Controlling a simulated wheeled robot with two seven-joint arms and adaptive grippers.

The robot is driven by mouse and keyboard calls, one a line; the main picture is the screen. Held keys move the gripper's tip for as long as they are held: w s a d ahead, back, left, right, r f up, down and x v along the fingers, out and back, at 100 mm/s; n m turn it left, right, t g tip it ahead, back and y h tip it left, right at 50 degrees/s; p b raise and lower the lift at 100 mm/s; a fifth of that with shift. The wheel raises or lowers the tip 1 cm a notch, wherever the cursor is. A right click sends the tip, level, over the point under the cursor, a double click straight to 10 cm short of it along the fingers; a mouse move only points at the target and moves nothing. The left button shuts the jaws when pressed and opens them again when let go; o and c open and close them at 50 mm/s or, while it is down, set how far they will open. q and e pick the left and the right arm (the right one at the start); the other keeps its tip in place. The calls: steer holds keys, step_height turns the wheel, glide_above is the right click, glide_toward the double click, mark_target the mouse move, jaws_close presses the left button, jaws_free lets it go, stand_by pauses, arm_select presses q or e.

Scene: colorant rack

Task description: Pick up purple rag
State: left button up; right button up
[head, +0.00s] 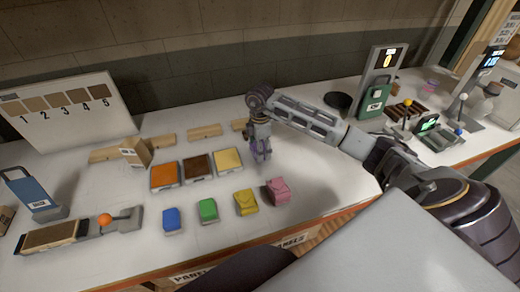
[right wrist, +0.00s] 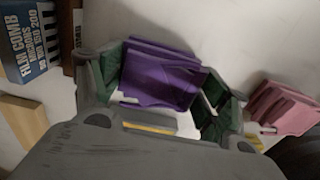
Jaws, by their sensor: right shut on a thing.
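My right gripper (head: 260,152) is over the table, right of the yellow-orange pad. It is shut on the purple rag (right wrist: 160,78), which sits between its green-padded fingers in the right wrist view. In the head view the rag is mostly hidden by the gripper, with only a little purple showing. I cannot tell whether the rag still touches the table. My left gripper is not in view.
Pink (head: 278,191), yellow (head: 246,203), green (head: 208,210) and blue (head: 172,219) rags lie along the front. Orange (head: 164,176), brown (head: 198,166) and yellow-orange (head: 228,159) pads lie behind them. A film comb box (right wrist: 22,40) is near the gripper.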

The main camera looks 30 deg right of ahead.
step_height(320, 180, up, 9)
steer(key=shift+f+b, duration=0.15)
steer(key=shift+b, duration=0.3)
steer(key=shift+r, duration=0.6)
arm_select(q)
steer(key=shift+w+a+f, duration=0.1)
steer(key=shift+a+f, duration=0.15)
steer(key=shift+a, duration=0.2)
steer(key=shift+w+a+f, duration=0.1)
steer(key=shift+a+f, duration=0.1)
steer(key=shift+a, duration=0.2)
arm_select(e)
steer(key=o, duration=0.3)
steer(key=shift+c, duration=1)
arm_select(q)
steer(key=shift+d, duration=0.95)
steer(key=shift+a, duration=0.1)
